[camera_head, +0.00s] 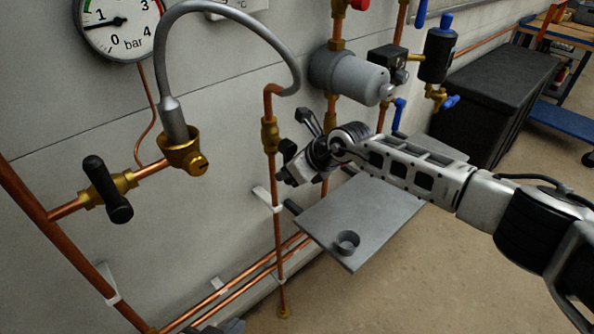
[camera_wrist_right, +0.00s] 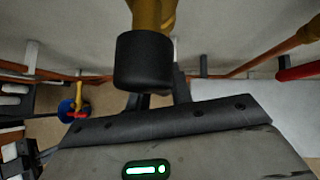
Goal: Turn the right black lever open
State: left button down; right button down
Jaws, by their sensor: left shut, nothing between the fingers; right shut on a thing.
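The right black lever (camera_head: 288,149) is by the brass valve on the vertical copper pipe, partly hidden by my right gripper (camera_head: 286,172). That gripper comes in from the right and is shut on the lever. In the right wrist view, a black lever end (camera_wrist_right: 143,64) stands in front of brass, with dark fingers (camera_wrist_right: 160,99) just below and behind it. The left black lever (camera_head: 107,190) sits on a brass valve at the left, slanting down to the right, with no gripper near it. I cannot make out my left gripper.
A grey shelf (camera_head: 362,215) with a small cup (camera_head: 347,242) lies below my right arm. A grey hose (camera_head: 225,12) arches between the two pipes. A gauge (camera_head: 118,25) hangs upper left. A grey cylinder (camera_head: 350,75) and blue-handled valves stand behind the arm. Floor is clear at lower right.

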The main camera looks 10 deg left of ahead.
jog(key=shift+d, duration=0.1)
jog(key=c, duration=1.3)
grip_release()
jog(key=shift+o, duration=0.2)
jog(key=v, duration=1.6)
jog(key=shift+b, duration=0.3)
